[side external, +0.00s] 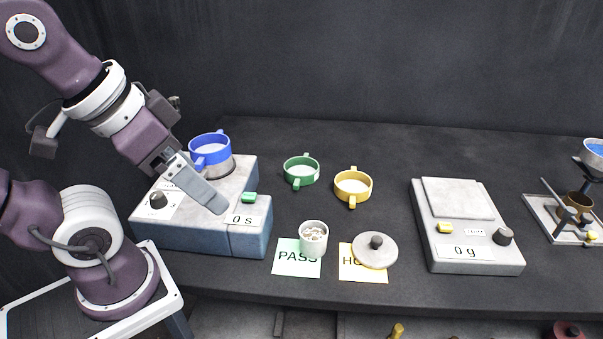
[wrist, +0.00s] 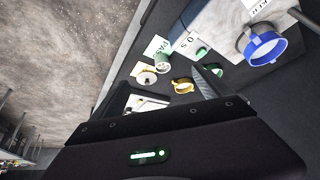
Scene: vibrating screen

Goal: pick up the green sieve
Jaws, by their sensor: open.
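The green sieve (side external: 301,173) is a small round green-rimmed cup with handle tabs and a pale inside. It stands on the dark bench right of the shaker, left of the yellow sieve (side external: 352,188). In the wrist view the green sieve (wrist: 214,71) is small and partly hidden behind a finger. My gripper (side external: 215,205) is open and empty, above the front of the shaker, left of the green sieve and apart from it. The blue sieve (side external: 211,150) sits on the shaker.
The blue-grey shaker (side external: 185,235) has a dial, a green button (side external: 249,198) and a "0 s" label. A white cup (side external: 313,240) stands on the PASS card and a grey lid (side external: 375,252) lies on another card. A scale (side external: 465,255) stands right. Bench behind the sieves is clear.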

